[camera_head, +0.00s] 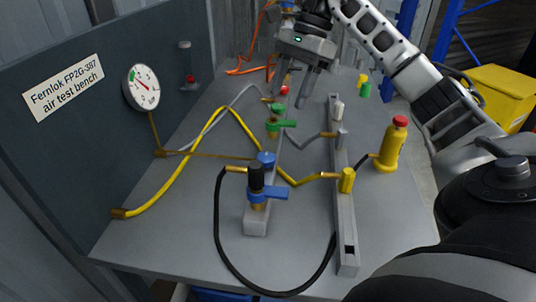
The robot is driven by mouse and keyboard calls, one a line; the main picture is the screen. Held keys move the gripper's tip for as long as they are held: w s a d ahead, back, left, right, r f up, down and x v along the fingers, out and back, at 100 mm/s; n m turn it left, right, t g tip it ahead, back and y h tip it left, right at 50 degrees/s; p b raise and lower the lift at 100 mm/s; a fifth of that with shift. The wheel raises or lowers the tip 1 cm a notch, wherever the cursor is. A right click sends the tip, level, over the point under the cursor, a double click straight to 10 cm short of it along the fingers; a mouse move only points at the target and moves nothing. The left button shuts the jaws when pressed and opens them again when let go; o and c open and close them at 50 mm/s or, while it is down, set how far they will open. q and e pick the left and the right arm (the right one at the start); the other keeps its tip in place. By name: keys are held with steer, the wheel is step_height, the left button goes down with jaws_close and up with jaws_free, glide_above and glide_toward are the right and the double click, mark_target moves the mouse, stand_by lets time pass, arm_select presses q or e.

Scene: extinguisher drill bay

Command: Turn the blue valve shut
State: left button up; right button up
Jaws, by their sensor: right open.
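The blue valve has a flat blue lever (268,193) on a brass body near the front end of a grey manifold bar (257,223). Its lever points right, roughly crosswise to the bar, and a black hose fitting stands by it. My right gripper (291,97) is open, fingers down, over the far part of the bench, well behind the blue valve. A green-lever valve (283,124) stands on the bar between them. A small red part (284,90) shows near the fingers; whether they touch it I cannot tell. My left gripper is out of view.
A gauge (142,87) is on the panel at left. Yellow, grey and black hoses loop over the bench. A blue knob (266,159) is just behind the blue lever.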

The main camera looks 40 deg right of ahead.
mark_target(266, 155)
steer(key=b+x, duration=0.1)
steer(key=x, duration=1.3)
steer(key=shift+w, duration=0.1)
steer(key=c, duration=1)
